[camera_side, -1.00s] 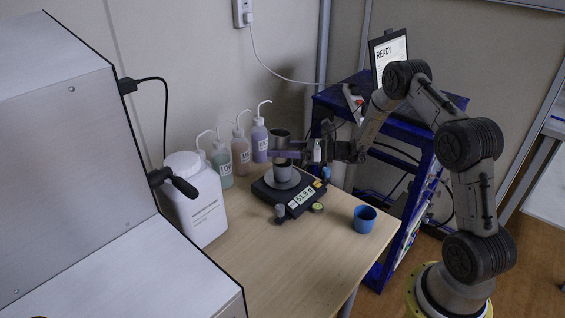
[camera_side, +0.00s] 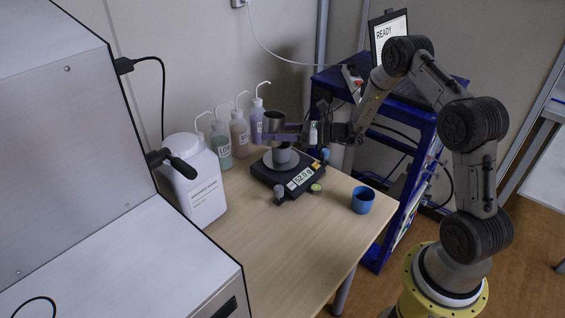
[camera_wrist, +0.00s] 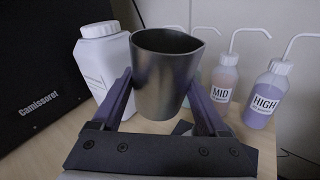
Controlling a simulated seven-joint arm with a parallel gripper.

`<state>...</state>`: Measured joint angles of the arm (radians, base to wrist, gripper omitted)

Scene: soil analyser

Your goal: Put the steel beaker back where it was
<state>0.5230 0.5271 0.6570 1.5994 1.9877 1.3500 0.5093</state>
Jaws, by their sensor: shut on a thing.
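The steel beaker (camera_side: 273,122) is a dark grey metal cup. My gripper (camera_side: 283,133) is shut on it and holds it in the air over the balance. In the wrist view the beaker (camera_wrist: 165,78) sits between the two purple fingers (camera_wrist: 165,95), with its spouted rim at the top; its inside is mostly hidden. I cannot tell whether the two touch. The balance display is lit and seems to read about 52.9 g.
Several wash bottles (camera_side: 239,133) stand along the wall behind the balance. A large white jug (camera_side: 203,195) is to the left, beside a grey machine (camera_side: 75,140). A blue cup (camera_side: 362,201) stands near the right table edge. The front table (camera_side: 270,238) is clear.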

